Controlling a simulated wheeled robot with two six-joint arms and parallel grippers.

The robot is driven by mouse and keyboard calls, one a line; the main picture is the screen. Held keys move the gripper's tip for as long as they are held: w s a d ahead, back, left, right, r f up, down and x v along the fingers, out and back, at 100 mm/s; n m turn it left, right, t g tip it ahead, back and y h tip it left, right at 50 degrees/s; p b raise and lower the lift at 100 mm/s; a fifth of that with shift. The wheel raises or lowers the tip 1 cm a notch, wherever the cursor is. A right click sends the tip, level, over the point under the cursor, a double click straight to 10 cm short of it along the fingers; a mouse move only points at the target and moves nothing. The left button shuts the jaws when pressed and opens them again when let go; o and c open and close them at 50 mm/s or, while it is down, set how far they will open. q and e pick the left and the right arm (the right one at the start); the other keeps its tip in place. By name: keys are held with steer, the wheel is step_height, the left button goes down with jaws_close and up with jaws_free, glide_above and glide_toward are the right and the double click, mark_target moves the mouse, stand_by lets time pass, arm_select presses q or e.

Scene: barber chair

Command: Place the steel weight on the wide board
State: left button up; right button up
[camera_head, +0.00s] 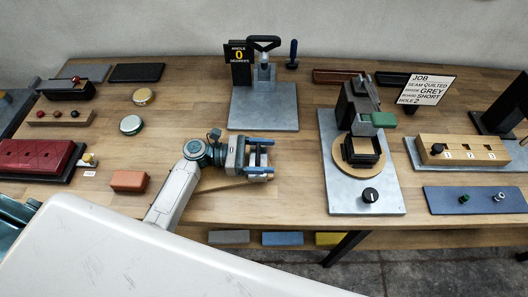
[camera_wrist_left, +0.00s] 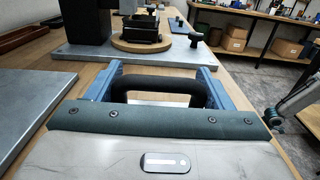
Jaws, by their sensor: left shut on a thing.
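My left gripper (camera_head: 262,159) is over the front middle of the bench, its two blue fingers level and pointing right. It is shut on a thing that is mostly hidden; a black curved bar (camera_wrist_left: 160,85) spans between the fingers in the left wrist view. I cannot tell for sure that this is the steel weight. No other steel weight stands out clearly. Two flat dark boards lie at the back left, one grey (camera_head: 82,71) and one black (camera_head: 135,72); I cannot tell which board is the wide one. My right gripper is not in view.
A grey plate with a gauge stand (camera_head: 265,110) is behind the gripper. A plate with a round wooden turntable (camera_head: 345,165) is to its right.

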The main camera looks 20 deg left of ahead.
arm_select(q)
steer(key=shift+r, duration=0.1)
steer(key=o, duration=1.7)
steer(key=shift+f, duration=0.2)
steer(key=o, duration=0.3)
steer(key=shift+o, duration=0.2)
steer(key=shift+a+r, duration=0.1)
steer(key=p+v, duration=0.1)
steer(key=v, duration=1.1)
